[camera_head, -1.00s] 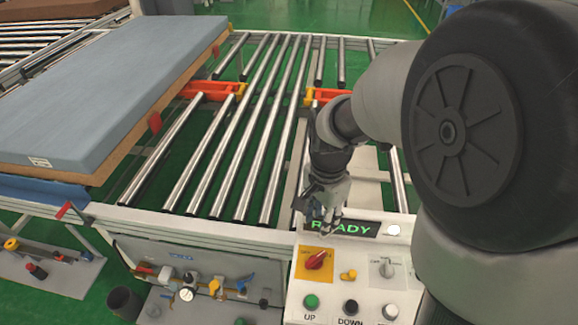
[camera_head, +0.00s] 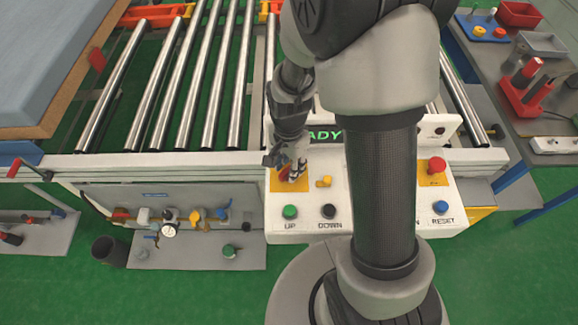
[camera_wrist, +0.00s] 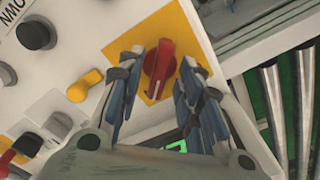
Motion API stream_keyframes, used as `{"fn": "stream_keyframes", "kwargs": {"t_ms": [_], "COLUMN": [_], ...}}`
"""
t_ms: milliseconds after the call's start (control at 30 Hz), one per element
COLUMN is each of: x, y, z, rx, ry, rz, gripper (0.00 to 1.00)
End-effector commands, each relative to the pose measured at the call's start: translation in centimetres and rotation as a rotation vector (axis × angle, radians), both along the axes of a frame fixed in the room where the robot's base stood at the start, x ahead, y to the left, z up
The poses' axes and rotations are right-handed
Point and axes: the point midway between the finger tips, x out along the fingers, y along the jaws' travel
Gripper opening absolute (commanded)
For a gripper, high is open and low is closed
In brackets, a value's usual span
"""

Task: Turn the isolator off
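The isolator is a red rotary knob (camera_wrist: 160,62) on a yellow plate (camera_wrist: 136,43) on the white control panel. In the wrist view the knob's handle lies between the two fingers of my gripper (camera_wrist: 161,78). The fingers stand apart, one on each side, with gaps showing beside the handle; I see no clear contact. In the head view my gripper (camera_head: 289,166) is down at the panel's left part and hides much of the red knob (camera_head: 283,175).
A yellow knob (camera_head: 324,181) is close right of the isolator. UP (camera_head: 290,212) and DOWN (camera_head: 328,211) buttons are below. A red mushroom button (camera_head: 437,165) and blue RESET button (camera_head: 440,208) are at right. A roller conveyor (camera_head: 180,85) and mattress (camera_head: 55,60) lie behind.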

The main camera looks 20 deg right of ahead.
Motion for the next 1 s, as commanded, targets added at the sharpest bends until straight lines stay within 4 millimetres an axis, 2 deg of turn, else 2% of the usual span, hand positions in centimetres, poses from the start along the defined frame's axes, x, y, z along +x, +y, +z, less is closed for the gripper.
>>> {"fn": "stream_keyframes", "kwargs": {"t_ms": [300, 800, 1000], "x": [-0.01, -0.01, -0.01], "y": [0.0, 0.0, 0.0], "z": [-0.26, -0.24, -0.24], "rx": [0.0, 0.0, 0.0], "ry": [0.0, 0.0, 0.0], "rz": [0.0, 0.0, 0.0], "gripper": [0.33, 0.0, 0.0]}}
